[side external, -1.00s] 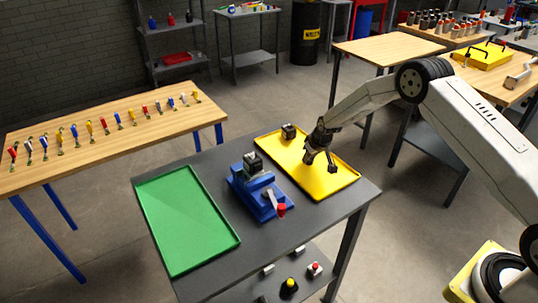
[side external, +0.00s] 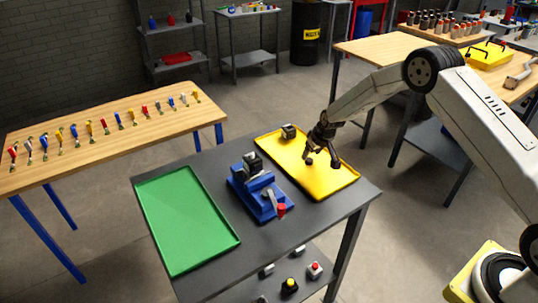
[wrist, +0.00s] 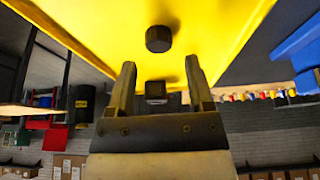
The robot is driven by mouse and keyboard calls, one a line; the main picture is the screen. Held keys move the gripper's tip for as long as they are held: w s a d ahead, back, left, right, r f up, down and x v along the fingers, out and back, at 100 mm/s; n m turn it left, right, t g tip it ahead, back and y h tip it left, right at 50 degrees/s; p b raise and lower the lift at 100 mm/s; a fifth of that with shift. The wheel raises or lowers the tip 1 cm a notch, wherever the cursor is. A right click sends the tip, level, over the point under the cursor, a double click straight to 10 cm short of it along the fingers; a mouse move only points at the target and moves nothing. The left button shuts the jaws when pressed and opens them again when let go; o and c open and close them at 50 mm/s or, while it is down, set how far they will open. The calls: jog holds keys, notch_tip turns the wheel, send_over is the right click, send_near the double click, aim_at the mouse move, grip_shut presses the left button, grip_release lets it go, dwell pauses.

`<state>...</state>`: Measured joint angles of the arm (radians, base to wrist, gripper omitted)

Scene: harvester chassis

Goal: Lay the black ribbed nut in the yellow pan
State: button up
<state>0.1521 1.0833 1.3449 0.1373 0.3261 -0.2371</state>
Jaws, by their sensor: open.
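The black ribbed nut (wrist: 158,39) rests on the floor of the yellow pan (wrist: 95,25) in the wrist view. It lies beyond my gripper's fingertips (wrist: 160,63), apart from both, and nothing is held between the fingers. In the side view my gripper (side external: 321,158) is open, pointing down over the middle of the yellow pan (side external: 334,186). A small dark shape shows by the left finger there; I cannot cleanly tell nut from finger in that view.
A dark block (side external: 288,131) stands at the pan's far end. A blue fixture (side external: 262,199) sits left of the pan with a dark part on it. A green tray (side external: 190,222) lies farther left. Grey bench surface shows between them.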

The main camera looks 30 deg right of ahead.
jog(key=v, duration=0.9)
jog(key=shift+s+r, duration=0.15)
jog(key=shift+r, duration=0.15)
dwell(0.4)
jog(key=s+a+r, duration=0.2)
jog(key=s, duration=0.7)
jog(key=s+a+r+g, duration=0.1)
jog(key=s+a+r, duration=0.1)
jog(key=s, duration=0.8)
jog(key=s+a+r, duration=0.2)
jog(key=s+a, duration=0.2)
jog(key=s, duration=0.5)
jog(key=shift+s+r+g, duration=0.15)
jog(key=shift+r+g, duration=0.1)
jog(key=shift+g, duration=0.15)
